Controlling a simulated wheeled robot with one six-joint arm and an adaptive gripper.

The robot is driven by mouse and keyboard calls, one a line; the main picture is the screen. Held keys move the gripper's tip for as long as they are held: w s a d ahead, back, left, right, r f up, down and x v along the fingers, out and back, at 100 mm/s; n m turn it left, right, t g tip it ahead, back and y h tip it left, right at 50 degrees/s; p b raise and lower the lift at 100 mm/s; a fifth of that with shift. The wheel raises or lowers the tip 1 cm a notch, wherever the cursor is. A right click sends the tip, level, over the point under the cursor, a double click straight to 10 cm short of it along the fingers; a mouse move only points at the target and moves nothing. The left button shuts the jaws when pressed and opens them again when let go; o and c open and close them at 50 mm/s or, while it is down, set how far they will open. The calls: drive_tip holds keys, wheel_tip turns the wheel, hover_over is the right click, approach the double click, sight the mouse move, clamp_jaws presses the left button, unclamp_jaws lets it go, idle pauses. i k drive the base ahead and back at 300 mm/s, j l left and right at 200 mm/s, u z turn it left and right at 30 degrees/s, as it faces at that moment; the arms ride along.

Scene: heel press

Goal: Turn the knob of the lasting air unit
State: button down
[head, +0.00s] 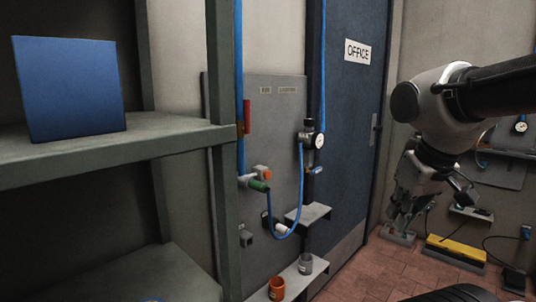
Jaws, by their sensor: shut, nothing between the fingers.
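A grey air panel (275,112) is on the wall left of the office door, with small label plates too blurred to read surely. At its right edge is a regulator with a dark knob (308,124) on top and a round white gauge (319,141) beside it. A second grey panel (505,172) with a gauge (520,127) is on the right wall, partly hidden by my arm. I cannot tell which unit is the lasting one. My gripper (399,217) hangs low at the right, shut and empty, apart from both panels.
A grey shelf rack (120,150) with a blue box (68,88) fills the left. Orange (277,288) and grey (306,264) cups stand on a low ledge. A yellow bar (456,252) lies beyond my gripper.

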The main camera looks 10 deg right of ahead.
sight(307, 122)
drive_tip(key=i+l, duration=0.35)
drive_tip(key=i+l+u, duration=0.1)
drive_tip(key=i+l, duration=0.2)
drive_tip(key=l, duration=0.25)
drive_tip(key=i+l, duration=0.35)
drive_tip(key=l, duration=0.15)
